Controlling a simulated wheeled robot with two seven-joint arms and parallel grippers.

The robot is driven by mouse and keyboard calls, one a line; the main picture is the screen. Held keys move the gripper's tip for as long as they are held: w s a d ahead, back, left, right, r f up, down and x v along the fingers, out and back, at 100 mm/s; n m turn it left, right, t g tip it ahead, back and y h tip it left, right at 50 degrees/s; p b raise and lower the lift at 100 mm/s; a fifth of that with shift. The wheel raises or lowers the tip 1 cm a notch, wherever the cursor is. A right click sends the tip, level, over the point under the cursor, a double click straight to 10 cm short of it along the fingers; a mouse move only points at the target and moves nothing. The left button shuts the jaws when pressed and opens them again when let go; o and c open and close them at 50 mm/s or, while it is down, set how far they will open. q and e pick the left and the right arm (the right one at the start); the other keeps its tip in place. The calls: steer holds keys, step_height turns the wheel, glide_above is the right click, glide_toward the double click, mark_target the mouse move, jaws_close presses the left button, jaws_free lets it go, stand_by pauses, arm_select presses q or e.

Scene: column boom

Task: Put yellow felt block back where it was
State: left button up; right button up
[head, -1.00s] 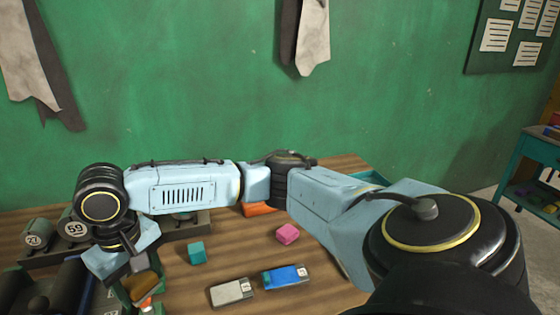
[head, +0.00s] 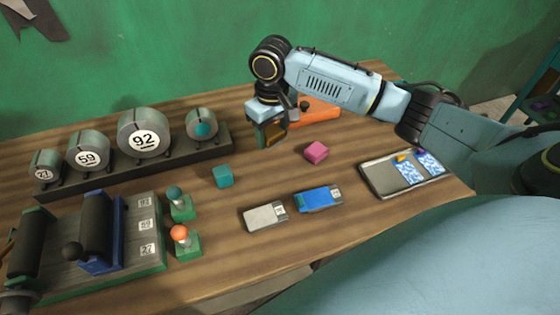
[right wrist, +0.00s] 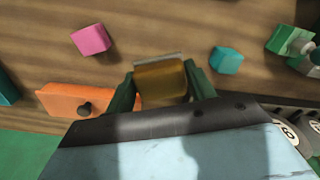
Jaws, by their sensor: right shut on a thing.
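My right gripper (head: 270,132) is above the back middle of the table, just left of the orange block. In the right wrist view its green fingers (right wrist: 160,88) are shut on the yellow felt block (right wrist: 160,82), which looks brownish yellow with a grey strip along one edge. The block is mostly hidden by the fingers in the head view. A grey block (head: 265,217) and a blue block (head: 318,199) lie side by side at the front. My left gripper is not in view.
A pink block (head: 316,152) and a teal block (head: 222,176) stand nearby. An orange block with a knob (head: 316,112) is behind. A rack of round weights (head: 130,168) and a roller device (head: 90,245) stand left. A tray (head: 377,178) lies right. Wood between the small blocks is free.

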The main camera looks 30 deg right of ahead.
glide_above(278, 167)
step_height(278, 167, down, 7)
steer(key=shift+a+b, duration=0.1)
steer(key=shift+b, duration=0.3)
steer(key=shift+f, duration=0.6)
step_height(278, 167, down, 2)
steer(key=shift+f, duration=0.25)
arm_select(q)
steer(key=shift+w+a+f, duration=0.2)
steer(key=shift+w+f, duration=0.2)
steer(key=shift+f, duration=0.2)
arm_select(e)
steer(key=shift+f, duration=0.2)
steer(key=shift+f, duration=0.15)
steer(key=o, duration=0.8)
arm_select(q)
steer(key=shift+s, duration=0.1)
arm_select(e)
steer(key=shift+o, duration=0.4)
